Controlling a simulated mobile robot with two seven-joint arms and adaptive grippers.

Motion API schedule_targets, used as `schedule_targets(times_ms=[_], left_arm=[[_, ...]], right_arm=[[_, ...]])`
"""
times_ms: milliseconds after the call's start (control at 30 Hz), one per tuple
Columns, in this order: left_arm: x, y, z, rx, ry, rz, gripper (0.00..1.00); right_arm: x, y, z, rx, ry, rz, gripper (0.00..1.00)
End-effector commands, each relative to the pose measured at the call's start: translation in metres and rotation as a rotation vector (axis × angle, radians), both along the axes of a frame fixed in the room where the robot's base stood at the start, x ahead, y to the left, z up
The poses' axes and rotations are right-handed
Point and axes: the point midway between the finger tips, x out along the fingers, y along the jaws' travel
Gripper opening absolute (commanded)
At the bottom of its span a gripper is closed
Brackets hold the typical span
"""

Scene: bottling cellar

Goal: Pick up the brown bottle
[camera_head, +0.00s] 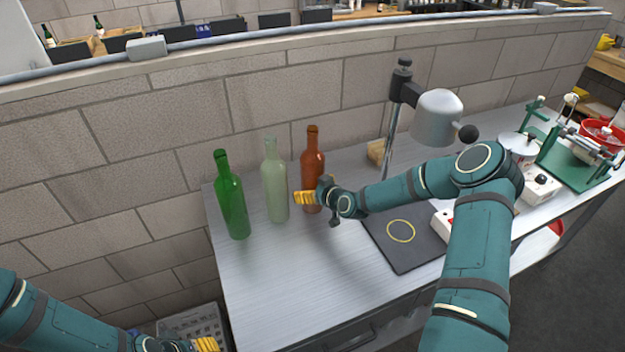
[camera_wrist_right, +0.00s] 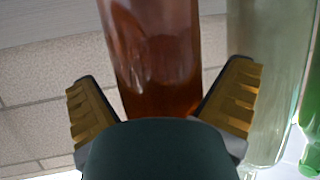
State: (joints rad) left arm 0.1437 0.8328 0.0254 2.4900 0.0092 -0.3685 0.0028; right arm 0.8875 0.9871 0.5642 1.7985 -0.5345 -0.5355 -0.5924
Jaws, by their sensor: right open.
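The brown bottle (camera_head: 313,164) stands upright on the metal-topped table (camera_head: 290,290), at the right end of a row of three bottles. My right gripper (camera_head: 307,197) is at its lower part, with yellow finger pads. In the right wrist view the brown bottle (camera_wrist_right: 158,50) stands between the two spread fingers, with a gap visible on each side. The right gripper is open and holds nothing. My left gripper (camera_head: 207,345) is at the bottom left of the head view, partly cut off by the edge; its opening does not show.
A pale green bottle (camera_head: 275,185) stands close to the left of the brown one, and a dark green bottle (camera_head: 232,200) farther left. A lamp-like stand (camera_head: 437,118) and dark mat (camera_head: 390,255) are to the right. A block wall runs behind. The table's front left is clear.

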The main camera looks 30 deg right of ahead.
Motion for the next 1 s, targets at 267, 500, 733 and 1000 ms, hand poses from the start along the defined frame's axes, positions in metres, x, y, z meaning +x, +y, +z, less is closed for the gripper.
schedule_targets(times_ms=[267, 500, 733, 1000], left_arm=[[0.0, 0.0, 0.0, 0.0, 0.0, 0.0, 0.47], [0.0, 0.0, 0.0, 0.0, 0.0, 0.0, 0.47], [0.0, 0.0, 0.0, 0.0, 0.0, 0.0, 0.47], [0.0, 0.0, 0.0, 0.0, 0.0, 0.0, 0.47]], right_arm=[[0.0, 0.0, 0.0, 0.0, 0.0, 0.0, 0.68], [0.0, 0.0, 0.0, 0.0, 0.0, 0.0, 0.29], [0.0, 0.0, 0.002, 0.0, -0.003, 0.0, 0.29], [0.001, 0.0, 0.036, -0.005, -0.006, 0.002, 0.29]])
